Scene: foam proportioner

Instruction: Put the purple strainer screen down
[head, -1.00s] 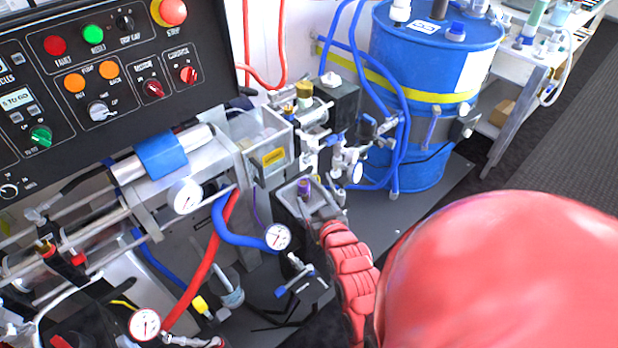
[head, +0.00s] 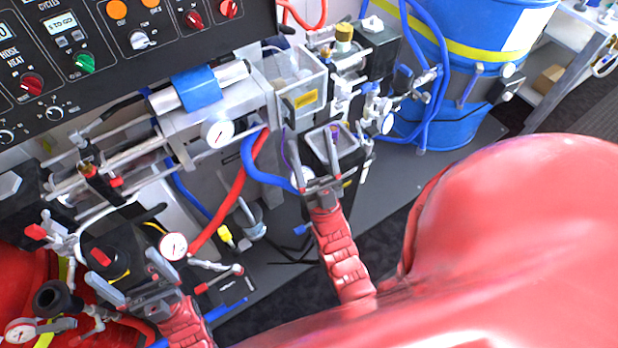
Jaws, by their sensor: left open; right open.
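The purple strainer screen (head: 335,130) shows as a small purple piece in the grey tray (head: 350,154) beside the machine. Most of it is hidden by the tray and my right gripper. My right gripper (head: 312,150) is open just in front of the tray, with one finger to the left of it and one near the screen. I cannot tell whether that finger touches the screen. My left gripper (head: 127,262) is open and empty at the lower left, well away from the screen.
The control panel (head: 110,60) is at the upper left. Pressure gauges (head: 219,134), a red hose (head: 232,195) and a blue hose (head: 262,172) crowd the space left of the tray. A blue drum (head: 430,125) stands behind right. Dark floor plate right of the tray is clear.

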